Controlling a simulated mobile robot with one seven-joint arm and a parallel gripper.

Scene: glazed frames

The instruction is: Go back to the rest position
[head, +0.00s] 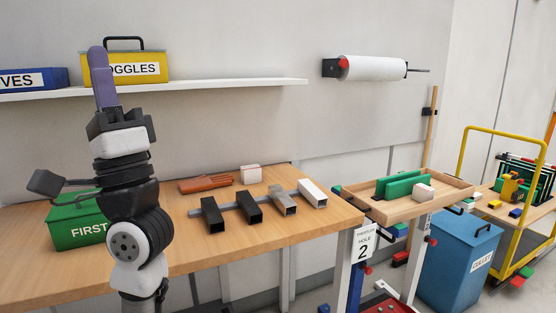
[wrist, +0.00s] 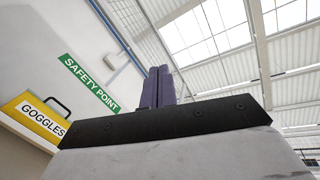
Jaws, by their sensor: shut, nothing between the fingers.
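My gripper (head: 99,52) points straight up at the left of the head view, above the workbench and in front of the shelf. Its purple fingers are together and hold nothing. In the wrist view the same gripper (wrist: 158,70) shows its two purple fingers side by side against the ceiling. My arm rises in front of the bench and hides part of it and part of the green first-aid box.
The wooden bench (head: 200,245) holds a green first-aid box (head: 75,228), several short tubes on a rack and an orange-brown item (head: 206,184). A yellow goggles box (head: 150,69) stands on the shelf (head: 230,84) close behind my gripper. A tray (head: 400,208) and blue bin (head: 450,265) are right.

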